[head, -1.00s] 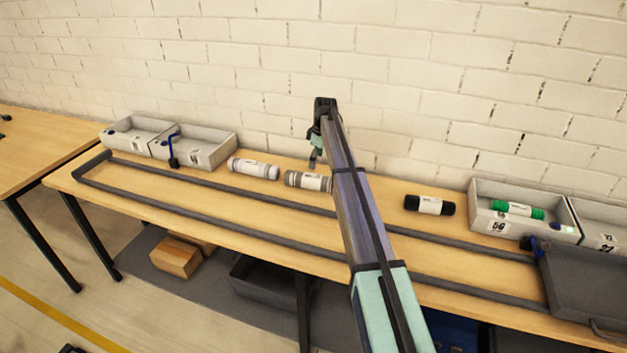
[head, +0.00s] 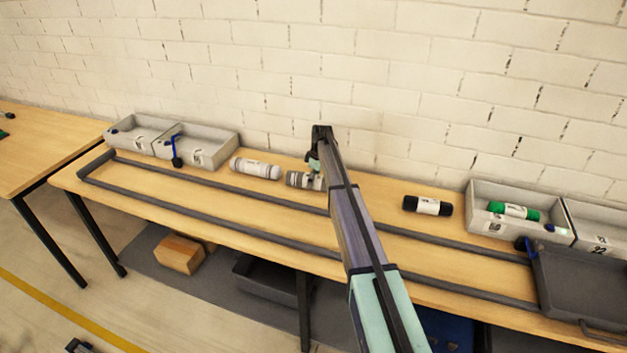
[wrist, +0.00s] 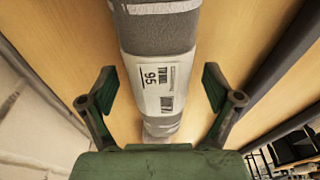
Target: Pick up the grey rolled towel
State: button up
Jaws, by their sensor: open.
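The grey rolled towel (head: 298,180) lies on the wooden table in the head view, with a white label band around its middle. In the wrist view the towel (wrist: 160,35) runs from the top edge down between the fingers, its printed label (wrist: 158,85) facing the camera. My gripper (wrist: 158,88) is open, with one finger on each side of the towel and gaps on both sides. In the head view my gripper (head: 315,172) is directly over the towel and my arm hides its right end.
A paler roll (head: 255,168) lies just left of the towel, and a black roll (head: 428,206) lies to the right. Grey bins (head: 195,159) stand at the back left, and another bin (head: 484,222) holds a green roll (head: 514,211). A dark rail frame (head: 215,187) runs along the table in front.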

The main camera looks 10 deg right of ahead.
jog(key=c, duration=1.3)
jog(key=shift+c, duration=0.2)
jog(key=shift+r, duration=0.1)
